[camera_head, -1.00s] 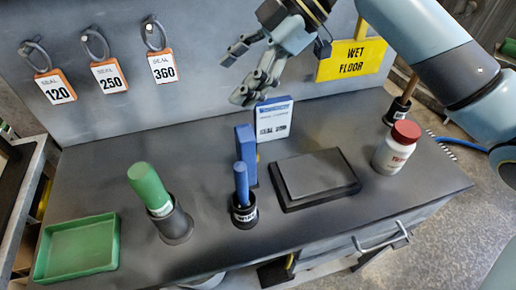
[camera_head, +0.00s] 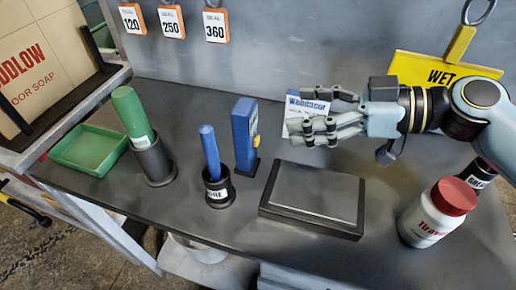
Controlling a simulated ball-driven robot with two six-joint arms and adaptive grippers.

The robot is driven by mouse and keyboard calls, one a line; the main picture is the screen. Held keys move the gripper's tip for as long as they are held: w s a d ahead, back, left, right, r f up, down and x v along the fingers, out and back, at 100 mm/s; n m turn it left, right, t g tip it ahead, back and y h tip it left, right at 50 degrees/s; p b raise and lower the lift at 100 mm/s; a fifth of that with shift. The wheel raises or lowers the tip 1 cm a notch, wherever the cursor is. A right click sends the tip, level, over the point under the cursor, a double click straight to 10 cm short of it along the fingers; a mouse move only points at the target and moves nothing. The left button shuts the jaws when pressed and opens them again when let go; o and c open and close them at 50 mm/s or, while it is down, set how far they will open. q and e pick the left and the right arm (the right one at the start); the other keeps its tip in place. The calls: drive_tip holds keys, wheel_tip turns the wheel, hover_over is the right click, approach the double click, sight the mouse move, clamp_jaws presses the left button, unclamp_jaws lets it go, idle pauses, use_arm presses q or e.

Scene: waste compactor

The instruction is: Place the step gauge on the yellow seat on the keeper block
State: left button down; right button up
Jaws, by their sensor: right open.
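I cannot pick out a step gauge, a keeper block or its yellow seat for sure. An upright blue block (camera_head: 244,138) with a small yellow patch on its right side stands on the grey bench, behind a blue rod in a black holder. My right gripper (camera_head: 316,117) comes in from the right, its fingers pointing left, open and empty. It hangs above the bench, right of the blue block and in front of a white-and-blue card (camera_head: 297,108), which it partly hides. My left gripper is not in view.
A low dark plate (camera_head: 315,197) lies on the bench below my gripper. A red-lidded white jar (camera_head: 435,213) stands at the right. A green rod (camera_head: 130,112), blue rod (camera_head: 209,150) and green tray (camera_head: 90,150) are to the left. A yellow sign (camera_head: 430,74) hangs behind.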

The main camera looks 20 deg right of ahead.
sight(254, 123)
drive_tip(key=a+f, duration=0.1)
drive_tip(key=w+a+f, duration=0.1)
drive_tip(key=a, duration=0.1)
drive_tip(key=w+a+f+p, duration=0.1)
drive_tip(key=shift+a, duration=0.3)
drive_tip(key=p+x, duration=0.2)
drive_tip(key=x, duration=0.3)
drive_tip(key=shift+w+a+f, duration=0.15)
drive_tip(key=shift+w, duration=0.05)
drive_tip(key=shift+c, duration=0.8)
drive_tip(key=c, duration=0.9)
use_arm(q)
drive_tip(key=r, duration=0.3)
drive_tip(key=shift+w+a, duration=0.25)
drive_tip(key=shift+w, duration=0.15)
use_arm(e)
clamp_jaws()
